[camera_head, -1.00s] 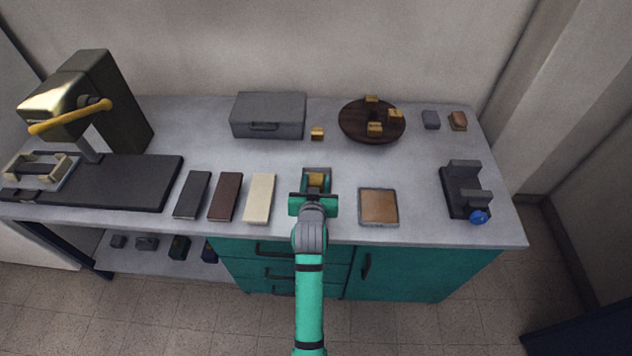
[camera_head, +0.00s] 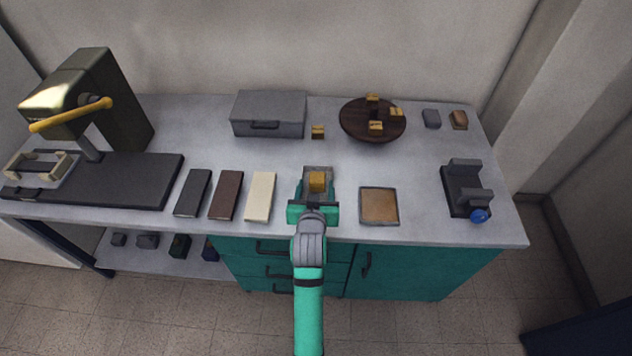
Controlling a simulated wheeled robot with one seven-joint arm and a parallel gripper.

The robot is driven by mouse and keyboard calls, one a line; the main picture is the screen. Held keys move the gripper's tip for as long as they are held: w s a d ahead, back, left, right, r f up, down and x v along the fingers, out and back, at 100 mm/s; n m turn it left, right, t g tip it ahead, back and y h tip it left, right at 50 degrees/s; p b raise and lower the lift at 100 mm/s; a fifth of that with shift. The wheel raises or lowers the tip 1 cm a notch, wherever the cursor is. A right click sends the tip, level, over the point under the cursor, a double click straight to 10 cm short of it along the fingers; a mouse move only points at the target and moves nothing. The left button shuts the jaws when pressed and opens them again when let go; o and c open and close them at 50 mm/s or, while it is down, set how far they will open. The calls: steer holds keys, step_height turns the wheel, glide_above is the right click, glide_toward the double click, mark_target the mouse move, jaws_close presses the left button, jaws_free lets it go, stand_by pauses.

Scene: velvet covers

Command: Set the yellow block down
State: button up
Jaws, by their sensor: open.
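The yellow block (camera_head: 317,180) sits on a small grey tray or pad (camera_head: 318,169) at the front middle of the bench. My gripper (camera_head: 314,197) is open just in front of the block, on its near side. The jaws are apart, and I see no contact with the block, though the near part of the pad is hidden behind the gripper.
Left of my gripper lie a cream book (camera_head: 261,197), a brown one (camera_head: 226,195) and a black one (camera_head: 193,193). A brown-topped square pad (camera_head: 379,206) lies right. Behind are a small yellow block (camera_head: 318,131), a grey case (camera_head: 268,113) and a round dark board (camera_head: 350,125) with small yellow blocks.

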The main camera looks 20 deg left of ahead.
steer(key=v, duration=0.8)
steer(key=s+d+f+m+t+h, duration=0.1)
steer(key=s+d+f, duration=0.1)
steer(key=s+d, duration=0.45)
steer(key=s+d+f+m+h, duration=0.1)
steer(key=s+d+f, duration=0.2)
steer(key=s, duration=0.7)
steer(key=s+d+f+t+h, duration=0.1)
steer(key=s+d+f, duration=0.1)
steer(key=s+d, duration=0.45)
steer(key=s+r+m, duration=0.1)
steer(key=s+r, duration=0.2)
steer(key=s, duration=0.7)
steer(key=shift+d+h, duration=0.3)
steer(key=shift+h, duration=0.1)
steer(key=shift+s+r, duration=0.1)
steer(key=shift+s, duration=0.05)
